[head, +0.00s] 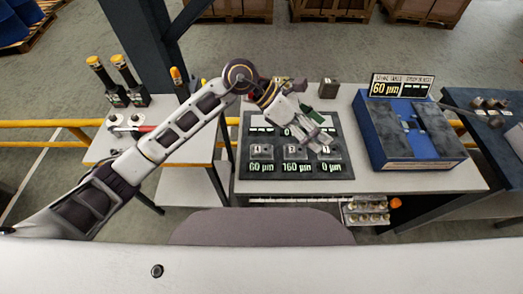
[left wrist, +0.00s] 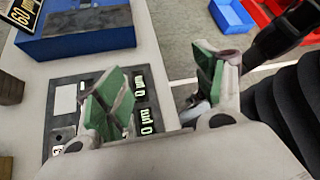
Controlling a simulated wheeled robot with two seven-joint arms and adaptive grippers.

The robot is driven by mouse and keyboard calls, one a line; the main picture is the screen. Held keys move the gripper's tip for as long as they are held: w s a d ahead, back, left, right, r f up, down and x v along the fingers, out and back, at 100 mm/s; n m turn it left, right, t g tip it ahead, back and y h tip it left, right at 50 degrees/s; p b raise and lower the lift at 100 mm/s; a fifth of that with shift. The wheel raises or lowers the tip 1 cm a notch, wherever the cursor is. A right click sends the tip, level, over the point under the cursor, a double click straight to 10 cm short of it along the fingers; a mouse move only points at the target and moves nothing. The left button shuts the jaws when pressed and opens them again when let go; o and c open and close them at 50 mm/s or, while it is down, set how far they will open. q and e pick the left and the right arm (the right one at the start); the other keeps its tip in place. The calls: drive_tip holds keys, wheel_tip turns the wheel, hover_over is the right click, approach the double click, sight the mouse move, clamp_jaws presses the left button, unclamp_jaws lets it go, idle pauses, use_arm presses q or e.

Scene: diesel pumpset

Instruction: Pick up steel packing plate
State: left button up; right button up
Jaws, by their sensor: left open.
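A dark board (head: 245,172) lies on the white table, with small grey steel plates in a row on its near half. The left plate (head: 261,152) sits above a 60 µm label, the middle plate (head: 295,153) above 160 µm, and the right plate (head: 329,153) above 0 µm. My left gripper (head: 316,127) is over the board's right half, hiding part of its upper row. In the left wrist view its green-padded fingers (left wrist: 160,92) are spread apart with nothing between them. That view also shows the board (left wrist: 62,78), partly covered by a finger. My right gripper is not visible.
A blue fixture (head: 415,160) with dark pads and a 60 µm display stands right of the board. A small dark block (head: 328,88) is behind the board. A side table (head: 180,150) at left holds a red-handled tool (head: 133,128) and black-and-yellow devices (head: 105,82).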

use_arm(q)
drive_tip(key=w+a+f+t+y, duration=0.1)
drive_tip(key=w+a+y, duration=0.1)
drive_tip(key=a+y, duration=0.1)
drive_tip(key=w+a+f+t+y, duration=0.1)
drive_tip(key=w+a+f+y, duration=0.1)
drive_tip(key=a, duration=0.4)
drive_tip(key=w+a+f+m+t+y, duration=0.1)
drive_tip(key=w+a+f+y, duration=0.1)
drive_tip(key=w+a+y, duration=0.1)
drive_tip(key=shift+w+a+f+y, duration=0.3)
drive_tip(key=shift+a+y, duration=0.4)
drive_tip(key=shift+a, duration=0.35)
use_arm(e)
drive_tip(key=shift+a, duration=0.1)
use_arm(q)
hover_over(262, 151)
wheel_tip(262, 151, down, 7)
drive_tip(key=shift+p, duration=0.45)
drive_tip(key=shift+f, duration=0.75)
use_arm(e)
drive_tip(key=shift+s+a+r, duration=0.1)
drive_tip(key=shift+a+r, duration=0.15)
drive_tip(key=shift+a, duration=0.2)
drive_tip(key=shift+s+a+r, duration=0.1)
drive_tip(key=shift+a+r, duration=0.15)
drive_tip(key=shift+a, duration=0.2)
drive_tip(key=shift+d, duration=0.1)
